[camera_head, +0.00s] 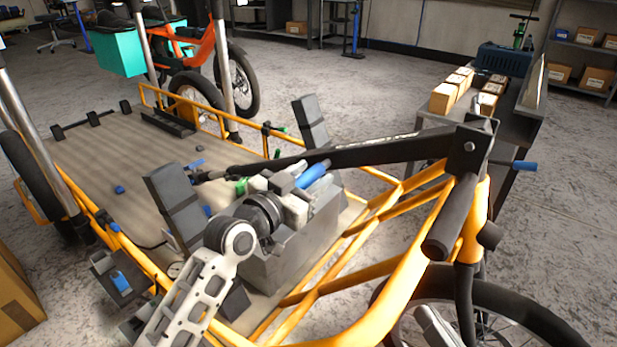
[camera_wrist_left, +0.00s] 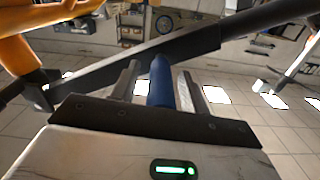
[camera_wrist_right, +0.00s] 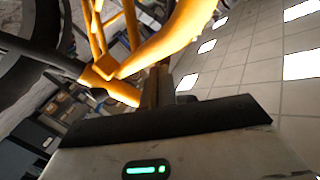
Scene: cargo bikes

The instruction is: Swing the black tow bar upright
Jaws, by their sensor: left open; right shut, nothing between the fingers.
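The black tow bar (camera_head: 385,152) lies near horizontal across the picture, from its hinge block (camera_head: 470,145) at the right to a thinner end over the cargo deck. A blue grip (camera_head: 313,174) sticks out of its side. My left gripper (camera_head: 305,182) is at this grip. In the left wrist view, its two fingers (camera_wrist_left: 160,85) stand apart on either side of the blue grip (camera_wrist_left: 160,88), with the bar (camera_wrist_left: 195,47) behind it. My right gripper (camera_wrist_right: 159,85) is shut and empty in the right wrist view, close to the yellow frame (camera_wrist_right: 150,55).
A second blue handle (camera_head: 525,166) sticks out right of the hinge. The yellow bike frame (camera_head: 405,290) and a wheel (camera_head: 540,315) fill the lower right. Black upright posts (camera_head: 310,122) flank the bar. A bench with boxes (camera_head: 445,97) stands behind the hinge.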

